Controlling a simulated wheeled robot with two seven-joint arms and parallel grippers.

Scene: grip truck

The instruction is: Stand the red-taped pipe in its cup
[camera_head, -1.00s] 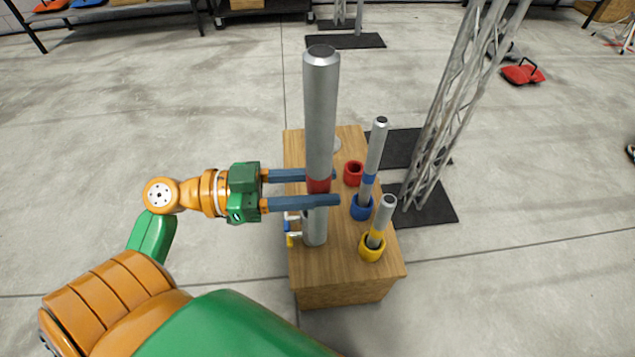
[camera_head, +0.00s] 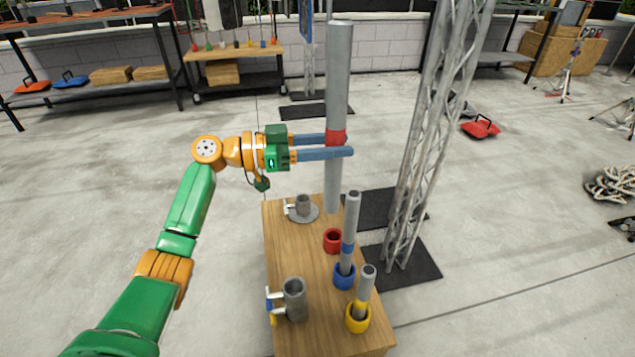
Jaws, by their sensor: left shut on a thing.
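The red-taped pipe (camera_head: 338,75) is long, grey and upright, with a red band (camera_head: 336,137) near its middle. My left gripper (camera_head: 340,145) is shut on it around the band. The pipe's lower end shows behind the red cup, near the far right edge of the wooden box top (camera_head: 295,245); I cannot tell its exact height above it. The red cup (camera_head: 332,240) is empty. The blue-taped pipe (camera_head: 350,222) stands in the blue cup (camera_head: 344,276), and the yellow-taped pipe (camera_head: 366,290) stands in the yellow cup (camera_head: 357,318). My right gripper is not in view.
Two grey clamp fittings, one at the box's far end (camera_head: 302,208) and one at its near left (camera_head: 295,299), stand on the box. A lattice truss (camera_head: 425,150) rises close to the right on a dark base plate (camera_head: 400,262). Shelves (camera_head: 235,55) line the back.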

